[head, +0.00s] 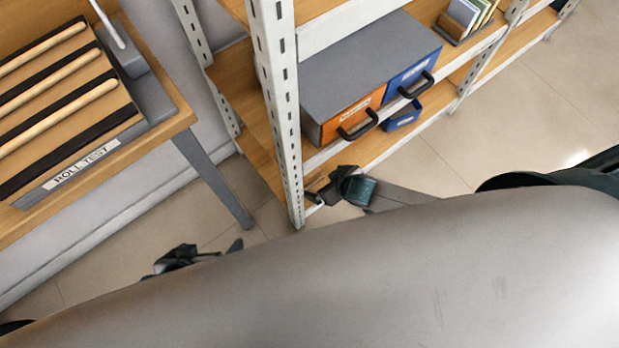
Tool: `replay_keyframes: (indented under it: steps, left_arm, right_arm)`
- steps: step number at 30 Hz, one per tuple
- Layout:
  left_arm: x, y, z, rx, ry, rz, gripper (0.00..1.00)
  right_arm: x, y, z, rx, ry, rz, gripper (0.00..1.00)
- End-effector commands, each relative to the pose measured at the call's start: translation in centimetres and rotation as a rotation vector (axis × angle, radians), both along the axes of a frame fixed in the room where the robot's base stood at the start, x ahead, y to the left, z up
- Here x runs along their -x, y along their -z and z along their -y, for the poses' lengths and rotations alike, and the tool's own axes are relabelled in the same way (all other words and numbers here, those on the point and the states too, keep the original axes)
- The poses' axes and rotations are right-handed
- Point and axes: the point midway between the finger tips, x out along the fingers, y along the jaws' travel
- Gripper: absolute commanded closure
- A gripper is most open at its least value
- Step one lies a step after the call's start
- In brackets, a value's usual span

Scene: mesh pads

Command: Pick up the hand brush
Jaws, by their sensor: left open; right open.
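I cannot make out a hand brush in the head view. My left gripper (198,254) is open, low over the floor between the table and the shelf rack, partly hidden by a large grey curved surface that fills the bottom of the view. My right gripper (322,193) is open beside the foot of the rack's front post, near the end of the lowest shelf; I see nothing between its fingers. I cannot tell whether it touches the post.
A wooden table (180,115) at left carries a "ROLL TEST" board (75,165) with rods. The shelf rack (275,100) holds a box with orange and blue drawers (370,65), a small blue bin (403,118) and a file holder (468,20). Tiled floor (540,115) is clear at right.

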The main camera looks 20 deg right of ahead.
Motion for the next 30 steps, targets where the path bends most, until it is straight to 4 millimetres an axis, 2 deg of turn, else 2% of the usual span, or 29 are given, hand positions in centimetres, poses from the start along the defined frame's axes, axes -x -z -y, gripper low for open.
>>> replay_keyframes:
  steps: [1, 9, 15, 30]
  left_arm:
    - [-0.2, 0.2, 0.3, 0.010, 0.003, 0.018, 0.00]
    - [-1.3, -0.1, 2.2, 0.072, 0.014, 0.114, 0.00]
    - [-2.0, -0.6, 3.4, 0.113, 0.018, 0.178, 0.00]
    - [-2.2, -1.0, 3.8, 0.129, 0.019, 0.203, 0.00]
  right_arm:
    - [-0.5, 1.0, -0.2, 0.001, 0.001, 0.000, 0.00]
    - [-3.1, 5.2, -1.1, 0.001, 0.001, 0.000, 0.00]
    - [-4.5, 7.5, -1.6, 0.000, 0.000, 0.001, 0.00]
    - [-4.9, 8.1, -1.8, -0.001, 0.001, 0.000, 0.00]
